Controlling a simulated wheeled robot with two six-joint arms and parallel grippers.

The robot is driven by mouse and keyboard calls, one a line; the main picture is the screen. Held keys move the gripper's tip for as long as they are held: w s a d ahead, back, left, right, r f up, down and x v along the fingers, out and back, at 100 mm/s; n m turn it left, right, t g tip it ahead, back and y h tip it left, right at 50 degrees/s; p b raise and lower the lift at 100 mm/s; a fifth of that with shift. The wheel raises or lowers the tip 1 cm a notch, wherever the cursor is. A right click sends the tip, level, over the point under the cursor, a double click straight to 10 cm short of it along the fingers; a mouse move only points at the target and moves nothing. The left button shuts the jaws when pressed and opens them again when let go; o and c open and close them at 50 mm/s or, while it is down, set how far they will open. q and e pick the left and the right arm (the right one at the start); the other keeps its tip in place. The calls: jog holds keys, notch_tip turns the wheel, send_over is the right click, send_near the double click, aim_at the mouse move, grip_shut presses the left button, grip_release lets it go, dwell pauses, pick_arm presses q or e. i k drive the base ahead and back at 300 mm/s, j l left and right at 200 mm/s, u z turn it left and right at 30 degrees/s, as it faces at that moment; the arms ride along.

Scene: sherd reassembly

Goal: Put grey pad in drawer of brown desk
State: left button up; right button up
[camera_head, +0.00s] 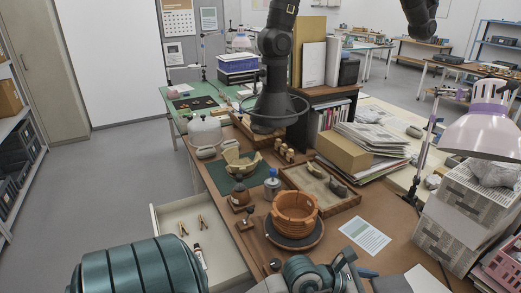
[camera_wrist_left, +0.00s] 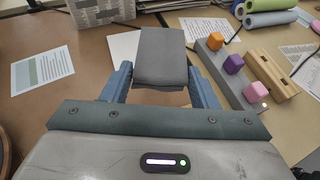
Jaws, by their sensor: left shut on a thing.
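The grey pad (camera_wrist_left: 160,50) is a flat dark-grey block in the left wrist view. My left gripper (camera_wrist_left: 160,72) is shut on it, with blue fingers along its two sides. In the head view this gripper is at the bottom edge, over the front right of the brown desk (camera_head: 345,215). The desk's drawer (camera_head: 228,262) is pulled out at the front left, left of the gripper. Its pale inside holds two small wooden pegs and a small tube. My teal left arm covers its near part. My right gripper is not in view.
An orange-brown pot (camera_head: 296,212) stands on a dark turntable near the drawer. A sand tray (camera_head: 318,190) lies behind it. A purple lamp (camera_head: 487,132) and newspaper-wrapped boxes stand at right. A long grey holder with coloured blocks (camera_wrist_left: 232,72) lies beside the gripper.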

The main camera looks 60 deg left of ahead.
aim_at(212, 239)
jog(key=k+j+z, duration=0.1)
jog(key=j, duration=0.3)
jog(key=k+j, duration=0.15)
jog(key=j, duration=0.25)
jog(key=k+j+z, duration=0.15)
jog(key=j, duration=0.25)
jog(key=k+j, duration=0.1)
jog(key=j, duration=0.3)
jog(key=k+j+z, duration=0.15)
jog(key=j, duration=0.2)
jog(key=k+j+z, duration=0.1)
jog(key=j, duration=0.25)
jog(key=k, duration=0.05)
